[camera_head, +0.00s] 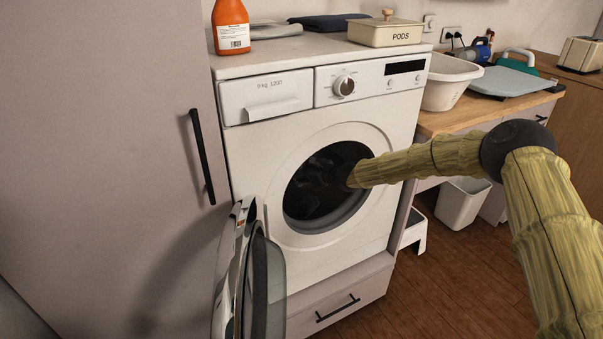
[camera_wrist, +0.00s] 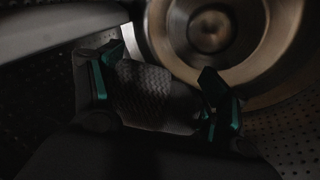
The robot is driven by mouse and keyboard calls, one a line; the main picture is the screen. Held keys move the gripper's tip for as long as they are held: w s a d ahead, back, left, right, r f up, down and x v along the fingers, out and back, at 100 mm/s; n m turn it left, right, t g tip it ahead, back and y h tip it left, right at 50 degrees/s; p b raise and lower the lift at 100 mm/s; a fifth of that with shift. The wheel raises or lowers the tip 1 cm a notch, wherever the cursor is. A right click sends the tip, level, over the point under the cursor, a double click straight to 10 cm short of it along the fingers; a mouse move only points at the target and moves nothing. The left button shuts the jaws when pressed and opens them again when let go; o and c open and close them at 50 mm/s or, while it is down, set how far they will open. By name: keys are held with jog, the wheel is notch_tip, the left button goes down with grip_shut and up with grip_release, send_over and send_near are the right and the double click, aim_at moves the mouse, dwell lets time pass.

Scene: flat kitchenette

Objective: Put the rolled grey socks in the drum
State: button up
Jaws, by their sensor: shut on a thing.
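The washing machine's drum (camera_head: 308,196) is open at the front, with a dark interior. My arm reaches through the round opening, and my gripper is inside; in the head view it is lost in the dark. In the wrist view my gripper (camera_wrist: 160,98) has its two green-edged fingers on either side of a dark grey, textured roll, the rolled grey socks (camera_wrist: 150,95). The fingers are shut on the socks. The perforated drum wall (camera_wrist: 300,135) and the round metal back of the drum (camera_wrist: 255,75) show behind. The picture is too dark to tell whether the socks touch the drum.
The machine's round door (camera_head: 262,280) stands open at the lower left of the opening. A tall cabinet (camera_head: 110,150) is to the left. An orange bottle (camera_head: 231,25) and a PODS box (camera_head: 385,33) stand on top. A white basin (camera_head: 447,82) is on the counter to the right.

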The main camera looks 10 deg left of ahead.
jog(key=shift+w, duration=0.1)
jog(key=o, duration=1.1)
jog(key=shift+c, duration=0.2)
